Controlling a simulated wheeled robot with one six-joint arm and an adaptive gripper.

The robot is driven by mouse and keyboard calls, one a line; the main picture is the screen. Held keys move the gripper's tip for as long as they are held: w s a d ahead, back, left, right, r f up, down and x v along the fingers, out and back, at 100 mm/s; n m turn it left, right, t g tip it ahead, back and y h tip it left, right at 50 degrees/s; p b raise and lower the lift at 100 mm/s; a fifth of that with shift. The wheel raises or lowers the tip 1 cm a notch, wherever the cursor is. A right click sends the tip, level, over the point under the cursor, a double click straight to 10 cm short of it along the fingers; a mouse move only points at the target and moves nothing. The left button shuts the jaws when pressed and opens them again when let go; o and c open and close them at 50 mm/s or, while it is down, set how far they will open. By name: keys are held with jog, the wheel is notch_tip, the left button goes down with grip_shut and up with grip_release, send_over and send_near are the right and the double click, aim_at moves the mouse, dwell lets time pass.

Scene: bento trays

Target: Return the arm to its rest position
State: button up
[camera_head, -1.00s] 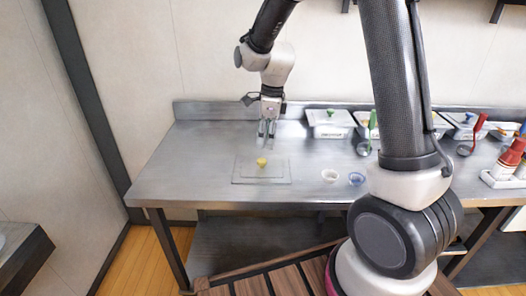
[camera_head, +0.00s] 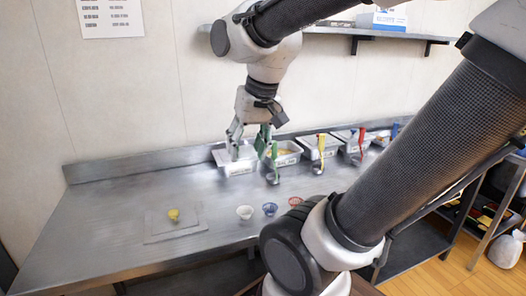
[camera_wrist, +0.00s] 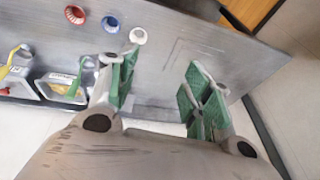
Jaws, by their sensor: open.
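My gripper (camera_head: 250,143) hangs fingers-down from the arm in the head view, above the back of the steel counter (camera_head: 110,205). It appears in front of the white containers in that view. Its two green-padded fingers stand wide apart with nothing between them in the wrist view (camera_wrist: 158,78). A small yellow cup (camera_head: 174,215) sits on a thin clear tray (camera_head: 160,237) at the left of the counter, apart from my gripper. My upper arm crosses the right side of the head view and hides part of the counter.
White (camera_head: 245,212), blue (camera_head: 269,209) and red (camera_head: 295,201) cups stand right of the tray. Several white containers (camera_head: 240,168) with coloured-handled ladles line the back wall. A shelf (camera_head: 350,33) hangs on the wall above. The counter's left part is mostly clear.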

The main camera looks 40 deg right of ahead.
jog(key=s+n, duration=0.1)
jog(key=s, duration=0.1)
jog(key=s+d+n, duration=0.1)
jog(key=s+n, duration=0.1)
jog(key=shift+s+d+n, duration=0.2)
jog(key=shift+n, duration=0.1)
